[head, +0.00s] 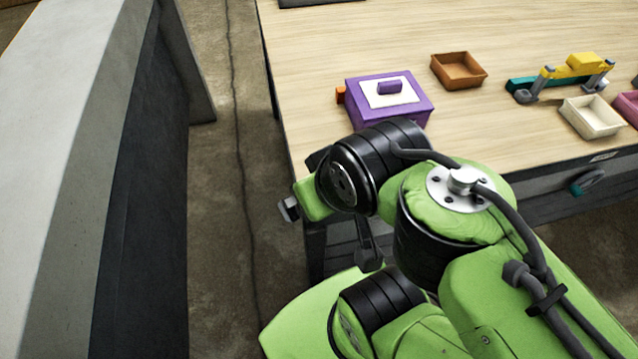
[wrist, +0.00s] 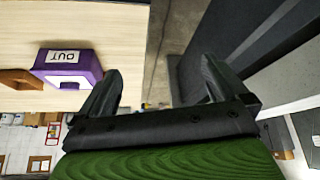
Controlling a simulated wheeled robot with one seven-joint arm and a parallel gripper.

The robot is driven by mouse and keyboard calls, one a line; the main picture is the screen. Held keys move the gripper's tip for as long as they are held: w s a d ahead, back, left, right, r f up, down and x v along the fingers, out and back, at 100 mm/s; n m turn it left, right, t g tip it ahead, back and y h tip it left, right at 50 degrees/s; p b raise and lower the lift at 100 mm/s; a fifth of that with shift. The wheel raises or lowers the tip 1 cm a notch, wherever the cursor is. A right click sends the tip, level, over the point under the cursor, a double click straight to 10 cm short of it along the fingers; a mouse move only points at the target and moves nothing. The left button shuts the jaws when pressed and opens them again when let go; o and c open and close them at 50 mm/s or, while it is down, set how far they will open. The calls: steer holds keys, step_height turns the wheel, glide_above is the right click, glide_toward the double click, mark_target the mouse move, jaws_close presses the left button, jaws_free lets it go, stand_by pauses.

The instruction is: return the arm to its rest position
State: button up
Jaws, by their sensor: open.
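My arm is green and black and folds over the near left corner of the wooden table (head: 330,45) in the head view. My gripper shows in the wrist view (wrist: 160,92), with two dark fingers wide apart and nothing between them. Past the fingers I see the table's edge and a strip of floor. In the head view the fingertips cannot be made out clearly behind the arm links.
On the table are a purple box (head: 385,112) with a white label, a brown tray (head: 459,70), a yellow and teal device (head: 562,78), a cream tray (head: 591,117) and a pink tray (head: 628,106). A grey wall-like panel (head: 75,150) stands at left, with floor between.

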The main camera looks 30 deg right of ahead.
steer(key=shift+s, duration=0.7)
step_height(320, 180, up, 5)
steer(key=p, duration=0.5)
steer(key=shift+f, duration=0.1)
